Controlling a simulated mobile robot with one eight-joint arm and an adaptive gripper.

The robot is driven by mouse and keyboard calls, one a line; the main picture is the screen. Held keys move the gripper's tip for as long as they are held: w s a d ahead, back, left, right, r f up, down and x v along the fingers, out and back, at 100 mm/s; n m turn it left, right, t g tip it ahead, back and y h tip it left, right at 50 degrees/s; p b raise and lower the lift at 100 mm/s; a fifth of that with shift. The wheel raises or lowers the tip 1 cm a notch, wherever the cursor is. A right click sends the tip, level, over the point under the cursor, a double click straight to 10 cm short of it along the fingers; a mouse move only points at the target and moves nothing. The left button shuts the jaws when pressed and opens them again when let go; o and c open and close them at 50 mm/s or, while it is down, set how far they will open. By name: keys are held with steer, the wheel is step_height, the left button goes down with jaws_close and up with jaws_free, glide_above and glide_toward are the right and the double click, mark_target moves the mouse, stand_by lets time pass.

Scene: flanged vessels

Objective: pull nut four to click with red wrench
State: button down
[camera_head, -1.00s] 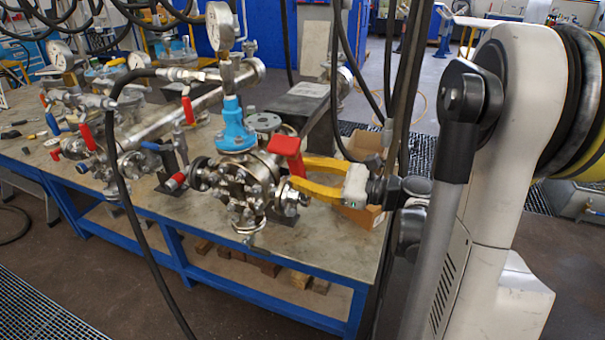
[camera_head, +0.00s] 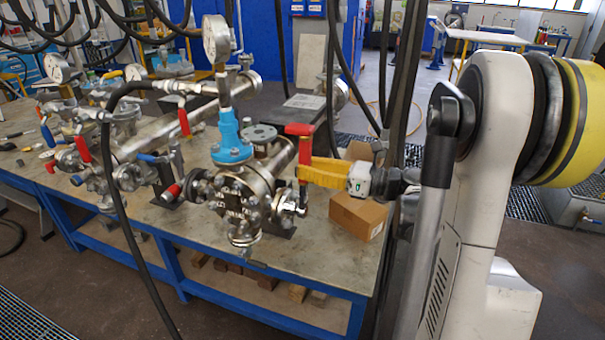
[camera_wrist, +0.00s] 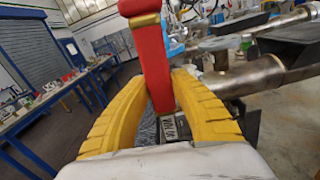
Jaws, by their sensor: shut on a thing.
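The red wrench (camera_head: 302,152) stands roughly upright at the right side of the flanged metal vessel (camera_head: 240,200), which has a blue top (camera_head: 230,142). My gripper (camera_head: 306,168) has yellow fingers and is shut on the red wrench. In the wrist view, the red wrench (camera_wrist: 152,60) passes between the two yellow fingers of my gripper (camera_wrist: 162,85). The wrench's lower end is close to the bolts on the vessel's right flange (camera_head: 285,205). I cannot tell whether it sits on a nut, or which nut is number four.
A cardboard box (camera_head: 358,212) stands on the blue-framed table (camera_head: 325,250) just below my gripper. Black hoses (camera_head: 355,70) hang behind the gripper, and another (camera_head: 108,180) crosses in front of the table. Pipework with gauges and valves (camera_head: 110,140) fills the table's left.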

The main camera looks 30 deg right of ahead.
steer(key=v, duration=0.5)
stand_by(0.4)
